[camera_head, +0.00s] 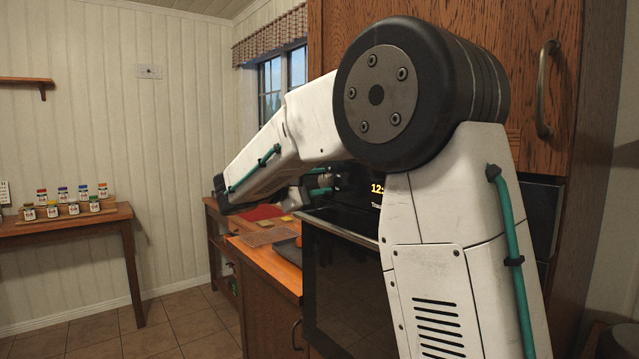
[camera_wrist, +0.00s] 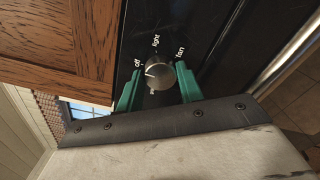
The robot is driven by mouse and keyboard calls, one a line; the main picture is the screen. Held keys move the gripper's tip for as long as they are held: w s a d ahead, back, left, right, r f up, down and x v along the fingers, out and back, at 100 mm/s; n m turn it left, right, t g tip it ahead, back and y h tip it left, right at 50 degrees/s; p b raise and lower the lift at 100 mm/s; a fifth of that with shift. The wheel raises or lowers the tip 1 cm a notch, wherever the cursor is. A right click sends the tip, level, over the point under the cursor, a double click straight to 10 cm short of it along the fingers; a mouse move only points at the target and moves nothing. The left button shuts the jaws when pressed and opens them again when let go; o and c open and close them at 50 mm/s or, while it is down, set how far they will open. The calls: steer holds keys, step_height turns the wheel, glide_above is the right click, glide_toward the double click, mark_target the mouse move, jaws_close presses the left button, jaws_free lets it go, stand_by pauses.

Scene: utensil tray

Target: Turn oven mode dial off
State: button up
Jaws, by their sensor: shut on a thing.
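The oven mode dial (camera_wrist: 159,76) is a round silver knob on the black oven panel (camera_wrist: 205,45) in the wrist view. The labels "off", "light" and "fan" are printed around it, and a further label beside it is too small to read. My gripper (camera_wrist: 158,70) has its two green fingers on either side of the dial and is shut on it. I cannot tell for sure which label the dial's mark points to. In the head view the oven (camera_head: 345,285) stands behind my arm, which hides the dial.
A wooden cabinet (camera_head: 540,45) with a metal handle is above the oven. A wooden counter (camera_head: 272,262) lies to the oven's left. A side table (camera_head: 75,222) with several small jars stands at the far left. The tiled floor (camera_head: 180,325) between is clear.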

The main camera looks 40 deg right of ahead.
steer(key=o, duration=1)
steer(key=shift+a, duration=0.15)
steer(key=a, duration=0.7)
steer(key=shift+s+a, duration=0.1)
steer(key=shift+a, duration=0.25)
